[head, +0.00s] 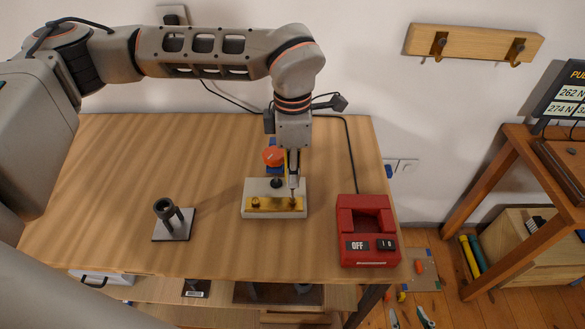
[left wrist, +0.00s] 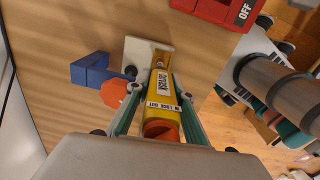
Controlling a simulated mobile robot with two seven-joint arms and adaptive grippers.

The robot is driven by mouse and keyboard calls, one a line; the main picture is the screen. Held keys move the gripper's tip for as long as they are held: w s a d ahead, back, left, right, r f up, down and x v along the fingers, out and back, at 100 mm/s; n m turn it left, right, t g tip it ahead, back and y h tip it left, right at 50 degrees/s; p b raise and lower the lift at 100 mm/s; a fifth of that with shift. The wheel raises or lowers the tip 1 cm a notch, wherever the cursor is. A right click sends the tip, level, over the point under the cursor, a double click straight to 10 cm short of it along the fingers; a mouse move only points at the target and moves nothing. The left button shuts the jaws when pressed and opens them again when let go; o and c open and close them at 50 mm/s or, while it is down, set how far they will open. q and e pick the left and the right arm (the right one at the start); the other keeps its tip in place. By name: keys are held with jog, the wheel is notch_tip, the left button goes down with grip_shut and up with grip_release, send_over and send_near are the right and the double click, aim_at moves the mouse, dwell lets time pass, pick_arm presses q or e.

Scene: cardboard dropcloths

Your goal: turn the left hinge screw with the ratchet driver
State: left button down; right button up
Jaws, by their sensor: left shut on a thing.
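My left gripper (head: 292,160) points down over the hinge block and is shut on the ratchet driver. In the left wrist view the driver's yellow handle (left wrist: 166,90) lies between the fingers (left wrist: 160,78), with an "IN LOCK OUT" label and an orange end. In the head view its thin shaft (head: 294,184) reaches down to the right part of the brass hinge plate (head: 273,204). I cannot tell whether the tip touches a screw. The left hinge screw (head: 256,202) shows clear of the driver on the pale block (head: 262,190). My right gripper is not in view.
A red box (head: 365,217) marked OFF stands right of the block. A black tube holder (head: 165,211) on a grey plate stands to the left. A blue clamp (left wrist: 92,72) with an orange knob (head: 273,156) sits behind the block. The left of the tabletop (head: 110,180) is free.

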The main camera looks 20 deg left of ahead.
pick_arm(q)
jog(key=shift+f, duration=0.2)
dwell(0.5)
jog(key=shift+s+f, duration=0.1)
jog(key=shift+f, duration=0.1)
jog(key=m, duration=0.2)
jog(key=shift+r+m+p, duration=0.1)
jog(key=shift+m+p, duration=0.2)
jog(key=shift+m, duration=0.1)
jog(key=m+p, duration=0.1)
jog(key=m, duration=0.3)
jog(key=shift+s, duration=0.1)
jog(key=m+p, duration=0.2)
jog(key=m, duration=0.2)
jog(key=shift+f+m, duration=0.2)
jog(key=shift+m, duration=0.8)
